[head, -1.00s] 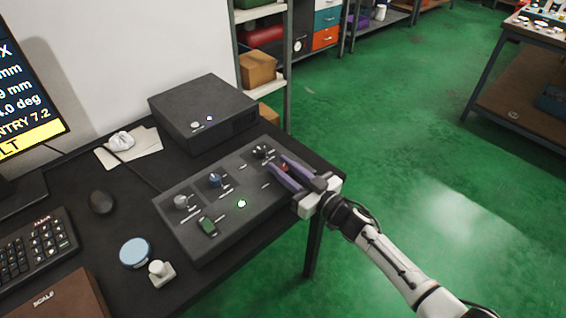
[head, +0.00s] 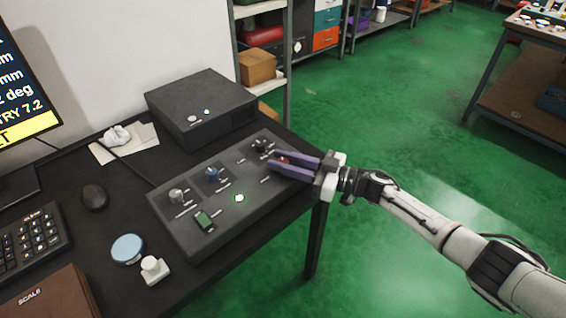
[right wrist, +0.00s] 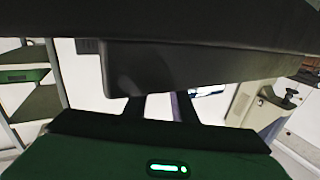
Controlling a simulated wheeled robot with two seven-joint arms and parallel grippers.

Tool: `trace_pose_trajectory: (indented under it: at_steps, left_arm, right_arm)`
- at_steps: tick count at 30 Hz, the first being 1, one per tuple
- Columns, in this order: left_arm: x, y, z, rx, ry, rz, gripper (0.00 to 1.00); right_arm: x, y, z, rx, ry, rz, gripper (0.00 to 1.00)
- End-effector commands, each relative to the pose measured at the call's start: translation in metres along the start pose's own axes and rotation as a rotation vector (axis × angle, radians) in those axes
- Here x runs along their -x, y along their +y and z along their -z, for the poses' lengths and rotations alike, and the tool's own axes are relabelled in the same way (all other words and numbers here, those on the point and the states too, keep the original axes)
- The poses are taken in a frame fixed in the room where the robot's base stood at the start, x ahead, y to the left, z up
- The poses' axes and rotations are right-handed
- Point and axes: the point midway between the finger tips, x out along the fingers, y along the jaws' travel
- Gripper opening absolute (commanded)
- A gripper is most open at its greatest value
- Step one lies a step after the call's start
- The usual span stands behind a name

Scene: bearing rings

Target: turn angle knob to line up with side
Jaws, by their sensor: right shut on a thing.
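The fingers partly hide the knob. A monitor (head: 30,90) at the left edge shows cut-off readings ending in mm and deg. My left gripper is out of view.
A green switch (head: 204,220) and a lit button (head: 239,198) are also on the box. A black unit (head: 203,108) stands behind it. Green floor is open at right.

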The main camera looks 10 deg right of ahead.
Motion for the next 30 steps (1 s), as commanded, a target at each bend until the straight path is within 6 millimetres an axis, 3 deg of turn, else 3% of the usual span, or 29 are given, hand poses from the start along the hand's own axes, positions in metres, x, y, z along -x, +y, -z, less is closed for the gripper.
trace_pose_trajectory:
  at_steps: [6, 7, 10, 21, 30]
  left_arm:
    - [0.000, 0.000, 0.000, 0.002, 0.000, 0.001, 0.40]
    - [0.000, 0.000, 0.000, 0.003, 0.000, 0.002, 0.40]
    - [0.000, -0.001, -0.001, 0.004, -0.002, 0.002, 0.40]
    - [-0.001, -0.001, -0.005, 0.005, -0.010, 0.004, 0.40]
    - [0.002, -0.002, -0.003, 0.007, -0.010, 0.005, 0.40]
  right_arm:
    - [0.000, 0.000, 0.000, -0.002, -0.001, -0.001, 0.02]
    - [0.000, 0.000, 0.000, -0.002, 0.000, -0.001, 0.26]
    - [0.000, 0.000, 0.000, -0.002, 0.000, -0.001, 0.42]
    - [0.005, 0.000, 0.000, -0.001, -0.001, -0.002, 0.43]
    - [0.058, 0.000, -0.001, -0.001, -0.004, -0.003, 0.43]
